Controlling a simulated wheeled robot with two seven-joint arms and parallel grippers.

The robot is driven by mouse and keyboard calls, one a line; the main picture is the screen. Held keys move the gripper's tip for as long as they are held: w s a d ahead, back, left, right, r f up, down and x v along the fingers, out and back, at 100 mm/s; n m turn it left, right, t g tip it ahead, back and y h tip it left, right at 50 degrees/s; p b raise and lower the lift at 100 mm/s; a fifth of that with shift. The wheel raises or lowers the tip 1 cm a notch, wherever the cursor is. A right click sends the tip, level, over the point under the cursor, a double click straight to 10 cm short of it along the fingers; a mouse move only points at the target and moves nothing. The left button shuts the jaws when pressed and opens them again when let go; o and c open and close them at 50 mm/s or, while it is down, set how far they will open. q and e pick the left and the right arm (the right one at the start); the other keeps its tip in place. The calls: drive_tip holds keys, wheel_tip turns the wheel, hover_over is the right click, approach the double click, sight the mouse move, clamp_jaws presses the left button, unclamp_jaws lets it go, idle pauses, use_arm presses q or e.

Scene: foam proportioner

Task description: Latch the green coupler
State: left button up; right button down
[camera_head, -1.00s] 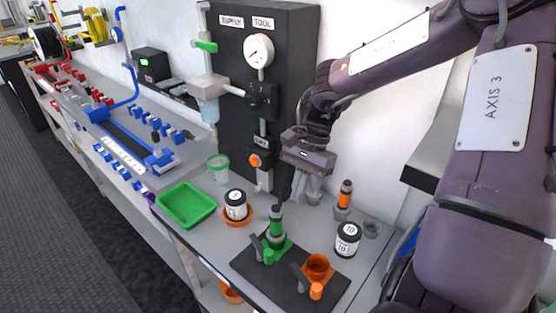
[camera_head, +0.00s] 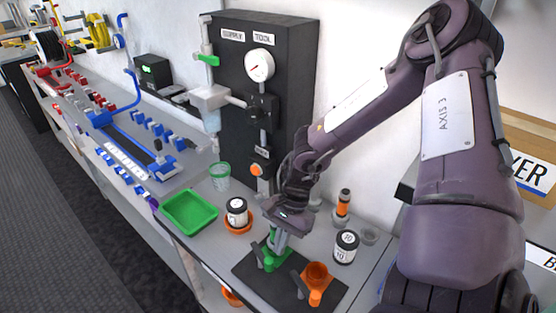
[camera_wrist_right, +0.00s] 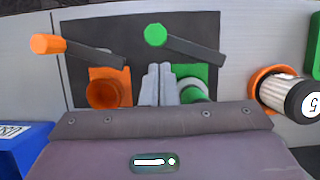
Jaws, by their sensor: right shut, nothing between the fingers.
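The green coupler (camera_head: 279,260) sits on a black plate (camera_head: 246,272). In the right wrist view its green body (camera_wrist_right: 194,88) stands at the right of my fingers, partly hidden by them and the gripper housing. Its dark lever (camera_wrist_right: 195,50) ends in a round green knob (camera_wrist_right: 155,35) and lies beyond my fingertips, apart from them in that picture. My right gripper (camera_head: 277,246) is low over the green coupler, fingers pointing down. It also shows in the wrist view (camera_wrist_right: 158,70), fingers shut together and empty. Whether it touches the coupler cannot be told. My left gripper is out of view.
The orange coupler (camera_head: 317,273) with its own lever stands beside the green one on the plate. A white jar in an orange ring (camera_head: 237,227), a green tray (camera_head: 189,210), another jar (camera_head: 345,246) and an orange-banded bottle (camera_head: 343,204) stand around. A black panel rises behind.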

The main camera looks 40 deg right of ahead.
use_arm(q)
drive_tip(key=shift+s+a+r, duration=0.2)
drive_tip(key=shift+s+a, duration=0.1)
use_arm(e)
drive_tip(key=shift+s+a, duration=0.1)
drive_tip(key=shift+a, duration=0.5)
use_arm(q)
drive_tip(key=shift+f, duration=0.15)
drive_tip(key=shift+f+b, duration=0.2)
drive_tip(key=shift+b, duration=0.1)
use_arm(e)
drive_tip(key=shift+a+m, duration=0.1)
drive_tip(key=shift+m, duration=0.2)
